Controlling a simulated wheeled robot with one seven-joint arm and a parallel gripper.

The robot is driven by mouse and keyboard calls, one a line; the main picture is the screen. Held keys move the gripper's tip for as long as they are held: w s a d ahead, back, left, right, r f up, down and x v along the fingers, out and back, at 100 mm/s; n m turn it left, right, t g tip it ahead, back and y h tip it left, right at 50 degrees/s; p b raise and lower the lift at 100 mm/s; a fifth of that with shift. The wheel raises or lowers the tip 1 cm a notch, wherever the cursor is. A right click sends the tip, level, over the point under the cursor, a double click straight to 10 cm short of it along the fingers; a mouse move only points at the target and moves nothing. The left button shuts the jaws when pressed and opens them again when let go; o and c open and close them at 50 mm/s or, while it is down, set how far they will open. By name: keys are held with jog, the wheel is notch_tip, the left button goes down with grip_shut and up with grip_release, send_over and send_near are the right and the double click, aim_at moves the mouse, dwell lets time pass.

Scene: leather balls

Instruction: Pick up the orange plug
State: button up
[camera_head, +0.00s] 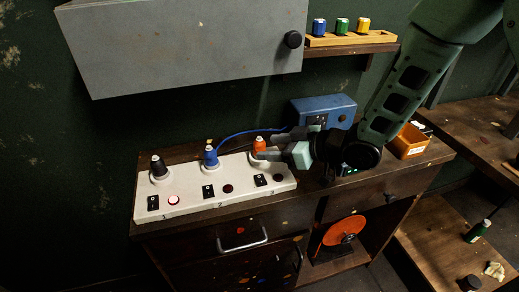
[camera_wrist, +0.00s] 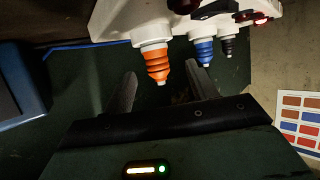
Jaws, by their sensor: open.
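The orange plug (camera_head: 258,146) stands upright in the right-hand socket of a white panel (camera_head: 232,190) on the cabinet top. My gripper (camera_head: 270,147) reaches in from the right, its fingers level with the plug. In the wrist view the ribbed orange plug (camera_wrist: 157,63) shows between the tips of my open gripper (camera_wrist: 160,72). A gap shows on each side, and whether either finger touches it is hard to tell.
A blue box (camera_head: 322,108) stands behind my gripper, and an orange bin (camera_head: 409,141) is to the right. A grey wall cabinet (camera_head: 185,45) hangs above. A wooden rack (camera_head: 350,39) holds blue, green and yellow items. The panel has switches and a lit red lamp (camera_head: 173,200).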

aim_at(259, 148)
jog(key=x, duration=0.2)
jog(key=p+x, duration=0.1)
jog(key=x, duration=0.2)
jog(key=shift+w+d+f, duration=0.1)
jog(key=shift+f, duration=0.2)
jog(key=shift+c, duration=0.3)
jog(key=c, duration=0.9)
jog(key=shift+c, duration=0.2)
notch_tip(259, 148, up, 10)
jog(key=shift+f, duration=0.15)
jog(key=shift+f+b, duration=1.35)
jog(key=shift+f, duration=0.1)
